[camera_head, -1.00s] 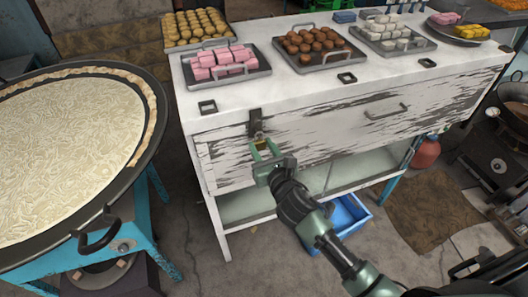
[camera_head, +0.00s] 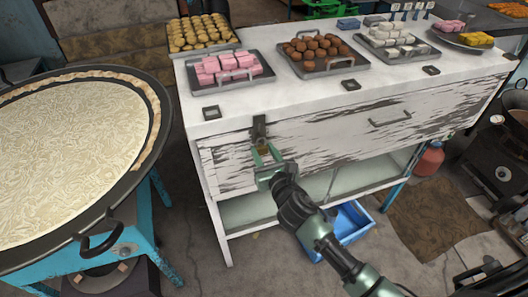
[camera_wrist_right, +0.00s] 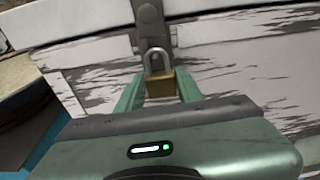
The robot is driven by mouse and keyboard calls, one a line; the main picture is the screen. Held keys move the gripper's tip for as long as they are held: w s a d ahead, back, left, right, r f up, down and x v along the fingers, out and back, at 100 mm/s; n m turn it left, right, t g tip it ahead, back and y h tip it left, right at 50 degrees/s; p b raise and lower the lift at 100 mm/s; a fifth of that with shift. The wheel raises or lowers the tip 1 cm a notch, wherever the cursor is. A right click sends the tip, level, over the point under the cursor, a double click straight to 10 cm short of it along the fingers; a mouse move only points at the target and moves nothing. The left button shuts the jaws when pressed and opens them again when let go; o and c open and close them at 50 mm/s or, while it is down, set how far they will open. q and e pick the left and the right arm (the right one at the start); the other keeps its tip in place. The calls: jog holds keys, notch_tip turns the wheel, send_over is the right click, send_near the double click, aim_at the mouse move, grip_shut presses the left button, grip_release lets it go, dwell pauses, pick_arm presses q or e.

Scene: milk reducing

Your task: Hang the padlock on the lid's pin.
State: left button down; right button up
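The padlock (camera_wrist_right: 161,85) has a brass body and a grey metal shackle. It is upright, and it also shows small in the head view (camera_head: 263,148). My right gripper (camera_head: 267,155) has one finger on each side of the brass body and is shut on it; it also shows in the right wrist view (camera_wrist_right: 160,92). The lid's dark metal strap (camera_head: 259,127) hangs down the front of the white cabinet, right behind the shackle (camera_wrist_right: 150,22). I cannot make out the pin or tell whether the shackle is around it. My left gripper is not in view.
The worn white cabinet (camera_head: 340,135) carries trays of pink (camera_head: 232,68), brown and white sweets on top. A wide round pan (camera_head: 75,150) on a blue stand is at the left. A blue crate (camera_head: 350,222) lies under the cabinet.

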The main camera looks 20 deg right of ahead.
jog(key=o, duration=0.4)
jog(key=shift+o, duration=0.2)
jog(key=shift+s, duration=0.1)
jog(key=s+r+b, duration=0.1)
jog(key=s, duration=0.7)
jog(key=s+d+f+m+g, duration=0.25)
jog(key=f+m, duration=0.25)
jog(key=f, duration=0.6)
jog(key=s+d+f+m+g+b, duration=0.15)
jog(key=s+f+m, duration=0.3)
jog(key=f, duration=0.65)
jog(key=s+d+f+m+g, duration=0.1)
jog(key=s+f+m+g, duration=0.3)
jog(key=f, duration=0.7)
jog(key=s+d+f+m+g, duration=0.2)
jog(key=s+f+m+g, duration=0.1)
jog(key=s+f+m, duration=0.85)
jog(key=s+f+m+g, duration=0.2)
jog(key=s+f+m, duration=0.2)
jog(key=s, duration=0.7)
jog(key=s+f+m+g, duration=0.2)
jog(key=s+f+m, duration=0.3)
jog(key=s, duration=0.6)
jog(key=shift+a+f+h+b, duration=0.3)
jog(key=shift+f+b, duration=0.15)
jog(key=shift+f, duration=0.5)
